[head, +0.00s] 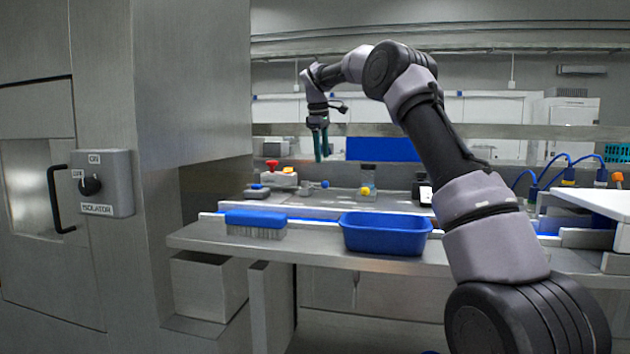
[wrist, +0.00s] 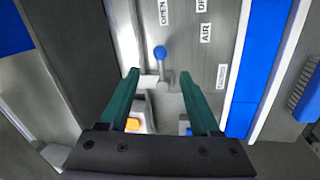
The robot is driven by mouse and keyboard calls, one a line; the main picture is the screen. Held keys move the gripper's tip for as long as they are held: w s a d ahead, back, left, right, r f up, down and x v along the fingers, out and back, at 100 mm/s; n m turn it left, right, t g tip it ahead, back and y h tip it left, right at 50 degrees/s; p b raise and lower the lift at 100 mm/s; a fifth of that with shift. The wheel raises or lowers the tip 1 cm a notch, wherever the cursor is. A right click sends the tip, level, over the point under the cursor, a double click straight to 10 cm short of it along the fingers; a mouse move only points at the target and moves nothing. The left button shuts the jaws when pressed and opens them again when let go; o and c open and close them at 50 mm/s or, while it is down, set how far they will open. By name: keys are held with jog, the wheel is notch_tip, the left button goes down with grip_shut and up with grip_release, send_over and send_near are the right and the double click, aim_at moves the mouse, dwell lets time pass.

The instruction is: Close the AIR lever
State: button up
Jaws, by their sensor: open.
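The AIR lever shows in the wrist view as a short metal arm with a blue ball knob (wrist: 160,53), on a grey steel panel beside an AIR label (wrist: 206,32) and an OPEN label (wrist: 164,12). The blue knob also shows small in the head view (head: 325,184). My gripper (wrist: 159,74) has its two green fingers spread, with the lever seen between and beyond the fingertips. In the head view, my gripper (head: 319,158) hangs fingers down above the back of the bench, apart from the lever. Nothing is held.
A blue tub (head: 385,236) and a blue brush (head: 255,224) stand along the bench front. A red button (head: 272,165) is left of the lever, and a yellow knob (head: 366,190) is right of it. An isolator box (head: 104,183) is on the left cabinet.

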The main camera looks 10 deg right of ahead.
jog(key=f, duration=0.3)
jog(key=w+f, duration=0.1)
jog(key=f, duration=0.2)
jog(key=d+f, duration=0.1)
jog(key=f, duration=0.2)
jog(key=shift+w+f, duration=0.2)
jog(key=shift+f, duration=0.05)
grip_shut()
jog(key=shift+r, duration=0.1)
dwell(0.9)
